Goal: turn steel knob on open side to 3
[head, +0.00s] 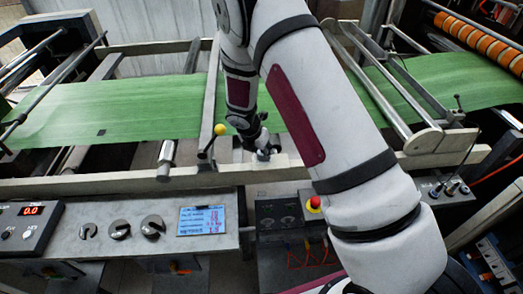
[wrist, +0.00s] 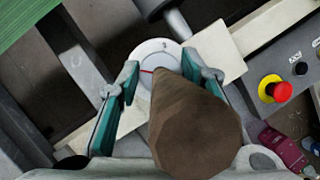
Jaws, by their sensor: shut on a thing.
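A round white dial (wrist: 148,52) shows in the wrist view, with a digit that looks like 3 near its top and a red line at its left. A brown, faceted knob body (wrist: 194,125) stands out from the dial towards the camera and hides its lower part. My gripper (wrist: 161,69) has one finger on each side of the knob and is shut on it. In the head view my gripper (head: 262,146) is low over the pale front rail, just right of a yellow ball lever. The knob and dial marks are too small to read there.
The green sack web (head: 110,112) runs behind the pale rail (head: 100,187). The yellow ball lever (head: 220,129) stands close left of my gripper. A red stop button (head: 314,203), a blue-white display (head: 201,221) and slotted steel discs (head: 120,229) sit in front.

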